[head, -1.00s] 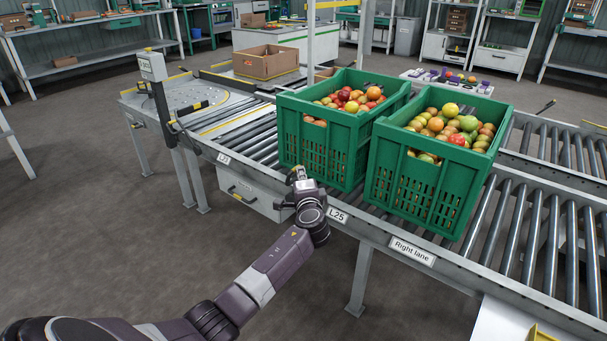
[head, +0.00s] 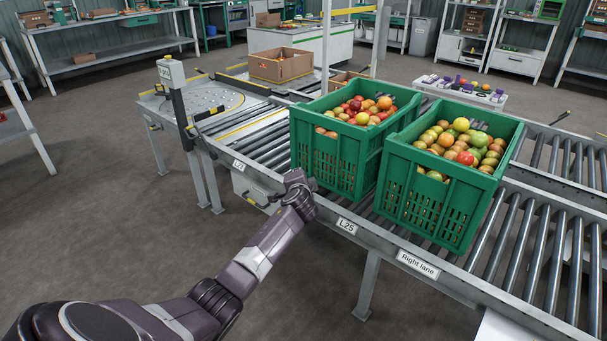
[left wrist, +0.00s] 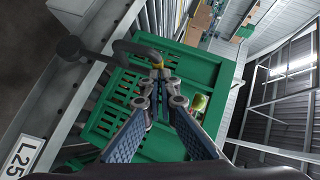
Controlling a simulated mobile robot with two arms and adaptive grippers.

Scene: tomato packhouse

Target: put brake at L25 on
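The L25 label (head: 346,225) is on the side rail of the roller conveyor, and it shows large at the lower left of the left wrist view (left wrist: 22,158). A dark brake lever (left wrist: 128,47) with a round black hub and a bent, yellow-marked end lies in front of my left gripper in that view. My left gripper (left wrist: 158,72) has its fingertips close together at the lever's yellow-marked end and appears shut on it. In the head view my left gripper (head: 298,182) is at the rail, left of the L25 label, and hides the lever. My right gripper is not in view.
Two green crates of tomatoes, a left one (head: 337,162) and a right one (head: 425,205), stand on the rollers close behind the gripper. The L23 label (head: 239,165) and a post (head: 178,100) are farther left. The floor in front of the rail is clear.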

